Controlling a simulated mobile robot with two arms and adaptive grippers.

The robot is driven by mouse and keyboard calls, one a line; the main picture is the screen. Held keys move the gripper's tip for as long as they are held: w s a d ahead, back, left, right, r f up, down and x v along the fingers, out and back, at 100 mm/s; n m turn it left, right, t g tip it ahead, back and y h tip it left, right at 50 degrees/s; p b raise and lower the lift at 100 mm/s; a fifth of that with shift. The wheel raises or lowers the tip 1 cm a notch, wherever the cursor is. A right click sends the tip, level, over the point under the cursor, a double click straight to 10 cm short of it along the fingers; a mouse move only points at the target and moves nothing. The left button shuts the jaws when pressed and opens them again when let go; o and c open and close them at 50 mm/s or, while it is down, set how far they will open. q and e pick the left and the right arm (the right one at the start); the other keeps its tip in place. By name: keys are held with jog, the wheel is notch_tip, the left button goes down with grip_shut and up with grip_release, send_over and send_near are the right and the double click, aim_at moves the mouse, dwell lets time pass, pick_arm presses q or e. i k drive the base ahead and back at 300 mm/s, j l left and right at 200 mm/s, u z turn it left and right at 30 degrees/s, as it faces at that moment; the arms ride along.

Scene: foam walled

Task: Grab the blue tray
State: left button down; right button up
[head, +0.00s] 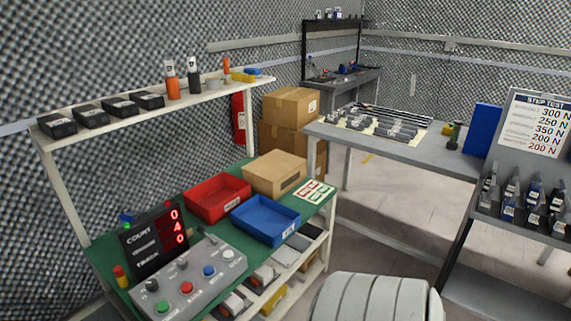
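The blue tray (266,232) is an open, shallow rectangular bin with a small label on its front. It sits upright on the green-topped workbench (240,188), near the bench's front edge. It appears empty. Neither of my grippers shows in the head view. A white rounded, segmented shape at the bottom centre seems to be part of my own arm, in front of the bench.
A red tray (217,185) stands left of the blue tray, with a cardboard box (274,167) behind. A grey button panel (190,282) and a counter display (154,240) are at the front left. A shelf (150,108) spans above the bench. A grey table (400,146) stands right.

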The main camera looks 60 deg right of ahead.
aim_at(265, 219)
jog(key=l+z, duration=0.1)
jog(key=z, duration=1.8)
jog(key=i+l+u, duration=0.2)
jog(key=i, duration=0.75)
jog(key=j, duration=0.1)
